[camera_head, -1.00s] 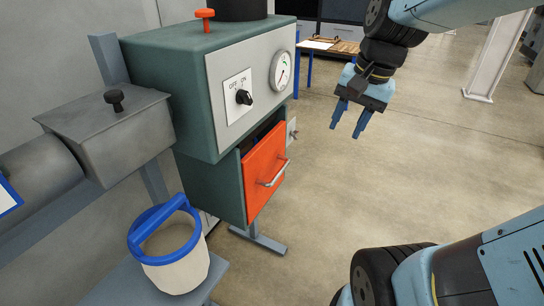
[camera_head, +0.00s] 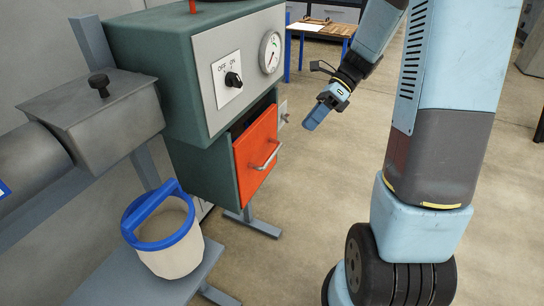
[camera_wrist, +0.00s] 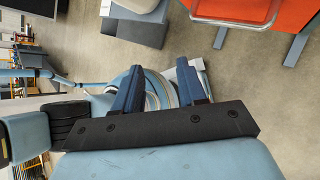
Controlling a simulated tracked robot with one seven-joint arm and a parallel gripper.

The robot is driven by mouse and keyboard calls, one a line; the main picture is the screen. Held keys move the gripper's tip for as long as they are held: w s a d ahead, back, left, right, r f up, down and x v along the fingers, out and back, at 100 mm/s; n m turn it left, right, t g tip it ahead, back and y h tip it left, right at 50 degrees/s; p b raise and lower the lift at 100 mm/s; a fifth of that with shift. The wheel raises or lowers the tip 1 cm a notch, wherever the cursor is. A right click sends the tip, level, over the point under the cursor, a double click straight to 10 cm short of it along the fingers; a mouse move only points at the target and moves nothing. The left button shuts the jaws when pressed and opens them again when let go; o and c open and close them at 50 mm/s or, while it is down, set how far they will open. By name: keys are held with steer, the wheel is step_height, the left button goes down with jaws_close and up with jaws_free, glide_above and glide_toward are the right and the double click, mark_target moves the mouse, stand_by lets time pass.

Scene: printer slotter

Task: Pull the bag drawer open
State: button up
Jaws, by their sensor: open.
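The orange-red drawer front (camera_head: 255,152) sits low in the green cabinet, with a dark gap along its upper edge. Its silver bar handle (camera_head: 265,157) runs across the front. My gripper (camera_head: 313,122) is in the air to the right of the drawer, apart from the handle and pointing down-left; its fingers overlap in this view. The wrist view shows the two blue fingers of my gripper (camera_wrist: 157,78) spread apart with nothing between them. There, part of the orange drawer (camera_wrist: 296,14) and the handle (camera_wrist: 236,22) appear at the upper right, away from the fingers.
Above the drawer are an off/on switch (camera_head: 233,79) and a round gauge (camera_head: 271,52). A white bucket with a blue rim (camera_head: 170,250) stands on a grey shelf at the lower left. The floor right of the cabinet is clear around my arm.

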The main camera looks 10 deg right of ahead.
mark_target(272, 157)
steer(key=w+d+f+m+t+y, duration=0.1)
steer(key=w+d+f+m+y, duration=0.1)
steer(key=w+f+m+y, duration=0.35)
steer(key=w+d+f+m+y, duration=0.2)
steer(key=w+f+m, duration=0.1)
steer(key=f+m, duration=0.6)
steer(key=x, duration=1.4)
steer(key=shift+s+a+f, duration=0.1)
steer(key=shift+a+f, duration=0.05)
steer(key=shift+n, duration=0.25)
jaws_close()
steer(key=shift+s, duration=0.1)
